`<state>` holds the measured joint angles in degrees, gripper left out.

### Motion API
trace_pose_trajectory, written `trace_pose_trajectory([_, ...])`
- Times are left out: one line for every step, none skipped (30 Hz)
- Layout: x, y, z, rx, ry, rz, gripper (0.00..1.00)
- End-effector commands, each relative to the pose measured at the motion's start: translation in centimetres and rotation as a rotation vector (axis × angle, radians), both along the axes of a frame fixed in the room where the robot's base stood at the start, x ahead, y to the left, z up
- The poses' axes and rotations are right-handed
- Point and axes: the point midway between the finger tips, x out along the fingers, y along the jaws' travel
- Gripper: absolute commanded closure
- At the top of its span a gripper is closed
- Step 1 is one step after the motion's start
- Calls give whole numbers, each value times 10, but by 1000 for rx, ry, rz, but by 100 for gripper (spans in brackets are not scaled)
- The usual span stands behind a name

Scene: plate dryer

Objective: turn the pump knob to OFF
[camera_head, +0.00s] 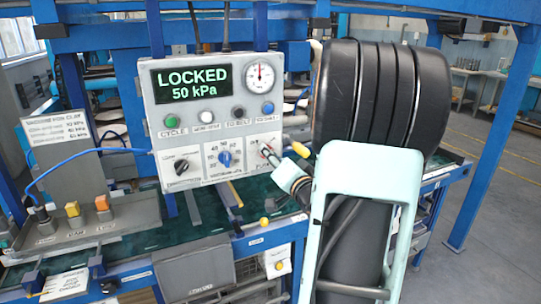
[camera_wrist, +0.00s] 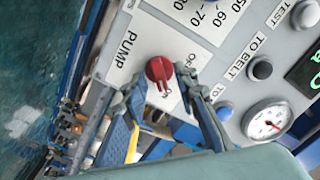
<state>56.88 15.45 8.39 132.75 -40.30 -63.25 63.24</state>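The red pump knob (camera_wrist: 158,69) sits on a white plate marked PUMP in the wrist view. Its handle points down in that view, toward a small label that seems to read ON; another label, partly legible as OFF, is at its upper right. In the head view the knob (camera_head: 266,151) is at the control panel's lower right. My gripper (camera_wrist: 160,84) is open, with one finger on each side of the knob; gaps show, and contact is not clear. In the head view my gripper (camera_head: 285,160) is close in front of the knob, reaching from the right.
The grey control panel (camera_head: 150,115) has a display (camera_head: 192,82) reading LOCKED 50 kPa, a gauge (camera_head: 260,77), several buttons, a black knob (camera_head: 181,166) and a blue knob (camera_head: 224,158). A blue cable (camera_head: 85,155) runs to its left side. The green bench surface (camera_head: 150,232) lies below.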

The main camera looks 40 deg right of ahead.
Motion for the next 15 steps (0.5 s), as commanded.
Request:
trace_pose_trajectory([2,0,0,0,1,1,73])
trace_pose_trajectory([2,0,0,0,1,1,73])
trace_pose_trajectory([3,0,0,0,1,0,73])
trace_pose_trajectory([3,-1,-1,0,1,0,73])
trace_pose_trajectory([3,0,-1,0,1,0,73])
trace_pose_trajectory([3,-1,-1,0,1,0,73])
trace_pose_trajectory([3,-1,0,0,1,0,73])
trace_pose_trajectory([2,-1,0,0,1,0,73])
trace_pose_trajectory([2,-1,0,0,1,0,74])
trace_pose_trajectory([2,-1,0,0,1,0,78])
trace_pose_trajectory([2,-1,0,-1,2,0,81])
trace_pose_trajectory([2,-1,0,-1,1,-1,85])
trace_pose_trajectory([2,-1,0,-1,1,-1,89])
trace_pose_trajectory([2,-1,0,-1,1,-1,92])
trace_pose_trajectory([2,-1,0,-1,1,-1,96])
